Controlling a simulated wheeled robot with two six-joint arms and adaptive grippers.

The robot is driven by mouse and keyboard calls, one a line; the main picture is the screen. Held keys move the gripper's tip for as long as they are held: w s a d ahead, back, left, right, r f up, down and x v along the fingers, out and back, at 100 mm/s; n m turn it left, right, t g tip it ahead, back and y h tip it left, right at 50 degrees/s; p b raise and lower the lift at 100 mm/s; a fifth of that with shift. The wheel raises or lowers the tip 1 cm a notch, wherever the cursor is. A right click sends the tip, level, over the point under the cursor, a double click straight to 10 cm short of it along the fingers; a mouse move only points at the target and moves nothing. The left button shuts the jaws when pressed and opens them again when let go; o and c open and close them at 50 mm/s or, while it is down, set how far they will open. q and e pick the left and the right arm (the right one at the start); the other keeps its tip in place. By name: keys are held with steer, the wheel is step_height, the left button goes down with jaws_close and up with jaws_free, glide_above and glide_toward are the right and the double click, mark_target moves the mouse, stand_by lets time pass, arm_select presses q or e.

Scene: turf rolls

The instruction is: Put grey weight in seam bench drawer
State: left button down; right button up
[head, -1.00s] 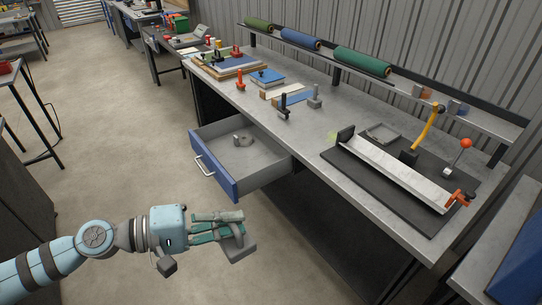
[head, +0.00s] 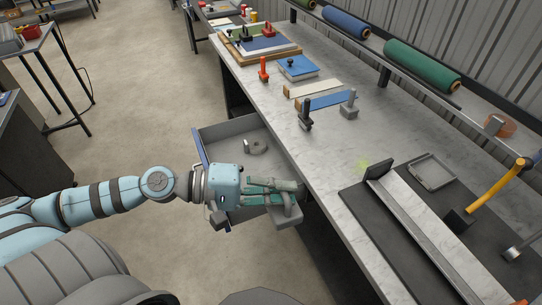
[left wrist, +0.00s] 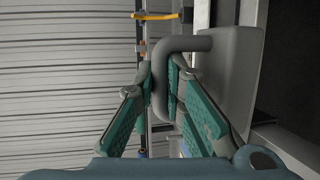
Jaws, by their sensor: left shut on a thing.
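My left gripper (head: 291,191) is shut on the handle of the grey weight (head: 287,217). In the left wrist view the weight's bent grey handle (left wrist: 183,46) is between the green fingers, with its block-like body (left wrist: 230,85) to the right. The seam bench drawer (head: 235,130) is pulled open. My gripper and the weight overlap its near part in the head view, so whether they are above it or beside it is hard to tell. A grey ring-like object (head: 256,146) lies in the drawer. My right gripper is not in view.
A black mat with a long metal bar (head: 420,225) lies at right.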

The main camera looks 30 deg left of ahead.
arm_select(q)
steer(key=w+a+f+n+t+y+b, duration=0.35)
steer(key=w+a+n+y+b, duration=0.2)
steer(key=w+a, duration=0.35)
steer(key=w+a+f+n+t+y+b, duration=0.3)
steer(key=w+a+f+n+y+b, duration=0.25)
steer(key=a, duration=0.65)
step_height(320, 180, down, 19)
steer(key=w+m+b, duration=0.1)
steer(key=b, duration=0.9)
steer(key=shift+a, duration=0.3)
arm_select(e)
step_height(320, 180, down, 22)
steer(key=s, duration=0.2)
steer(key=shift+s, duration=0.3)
arm_select(q)
steer(key=shift+s+d+f+b, duration=0.1)
steer(key=shift+f+b, duration=0.2)
steer(key=shift+b, duration=0.2)
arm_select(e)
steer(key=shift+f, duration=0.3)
